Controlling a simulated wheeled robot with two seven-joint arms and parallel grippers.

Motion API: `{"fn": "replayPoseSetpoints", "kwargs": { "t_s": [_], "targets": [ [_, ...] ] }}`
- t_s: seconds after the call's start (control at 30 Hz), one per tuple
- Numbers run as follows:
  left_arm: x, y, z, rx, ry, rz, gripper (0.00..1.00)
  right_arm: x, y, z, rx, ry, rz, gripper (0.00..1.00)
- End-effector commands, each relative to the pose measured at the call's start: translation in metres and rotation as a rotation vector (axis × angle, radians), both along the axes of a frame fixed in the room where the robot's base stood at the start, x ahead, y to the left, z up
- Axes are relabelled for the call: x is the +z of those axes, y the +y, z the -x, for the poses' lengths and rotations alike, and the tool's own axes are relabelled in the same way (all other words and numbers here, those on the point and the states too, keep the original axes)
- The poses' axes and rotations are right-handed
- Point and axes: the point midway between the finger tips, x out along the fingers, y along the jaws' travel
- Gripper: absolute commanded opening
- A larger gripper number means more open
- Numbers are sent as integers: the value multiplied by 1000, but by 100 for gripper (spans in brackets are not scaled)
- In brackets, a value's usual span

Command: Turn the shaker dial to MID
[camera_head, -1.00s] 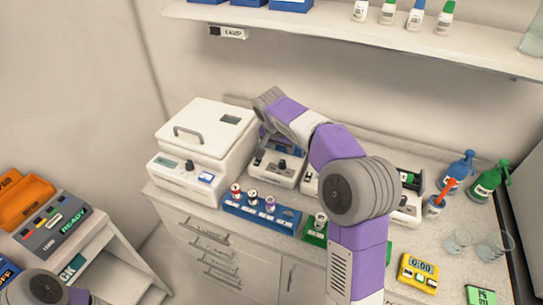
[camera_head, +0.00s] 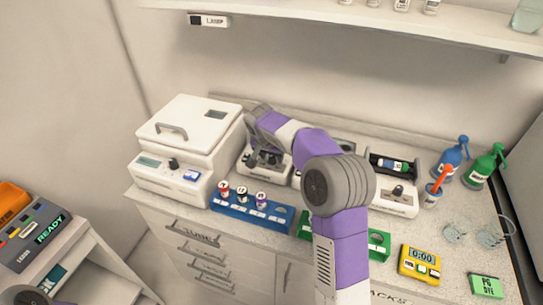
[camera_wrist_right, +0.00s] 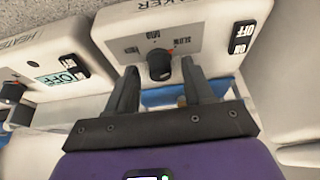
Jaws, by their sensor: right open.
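The white shaker (camera_head: 262,175) stands on the counter to the right of the large white lidded machine, partly hidden by my right arm. In the right wrist view its panel (camera_wrist_right: 205,45) appears upside down, with SLOW and MID labels beside a round black dial (camera_wrist_right: 160,66). My left gripper is out of view.
A blue rack (camera_head: 240,212) with several small vials stands in front of the shaker. The lidded machine (camera_head: 190,140) is close on the left. In the wrist view another white unit (camera_wrist_right: 45,60) with an OFF switch sits beside the shaker. A shelf (camera_head: 330,22) hangs above.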

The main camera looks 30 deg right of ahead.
Motion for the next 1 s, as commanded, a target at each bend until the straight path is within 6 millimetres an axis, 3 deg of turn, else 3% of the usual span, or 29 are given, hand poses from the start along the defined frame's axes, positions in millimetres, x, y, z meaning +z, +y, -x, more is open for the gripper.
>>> {"fn": "replayPoseSetpoints", "kwargs": {
  "t_s": [0.2,0.53,1.0],
  "targets": [
    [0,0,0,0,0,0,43,0,0,0,0,0,0,51],
    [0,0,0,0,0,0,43,0,0,0,0,0,0,0],
    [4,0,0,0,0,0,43,1,-1,1,118,1,0,0]
  ]
}}
